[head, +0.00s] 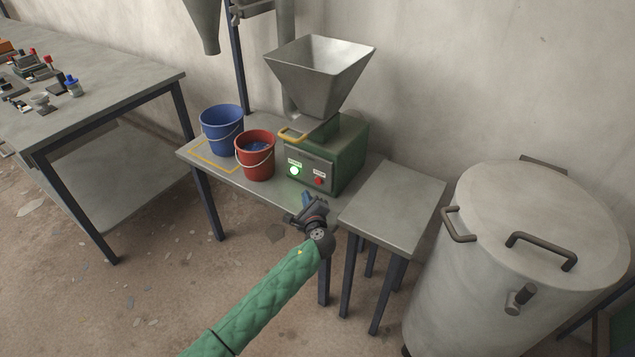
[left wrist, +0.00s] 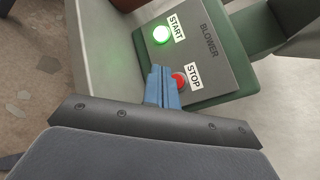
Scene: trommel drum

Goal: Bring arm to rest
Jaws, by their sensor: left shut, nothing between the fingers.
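My left arm reaches in from the bottom of the head view in a green sleeve. Its gripper (head: 308,203) is in front of the green blower box (head: 350,150), below the control panel. In the left wrist view the blue fingers (left wrist: 162,88) are shut together and empty. They point at the panel (left wrist: 205,55) near the red STOP button (left wrist: 179,80) and partly overlap it; I cannot tell whether they touch it. The START button (left wrist: 161,35) glows green, and it also glows in the head view (head: 294,170). My right gripper is not in view.
A blue bucket (head: 222,128) and a red bucket (head: 255,156) stand left of the blower. A metal hopper (head: 318,75) sits above it. A small bare table (head: 395,205) and a large lidded drum (head: 500,270) stand right. A workbench (head: 120,95) with small items is at left.

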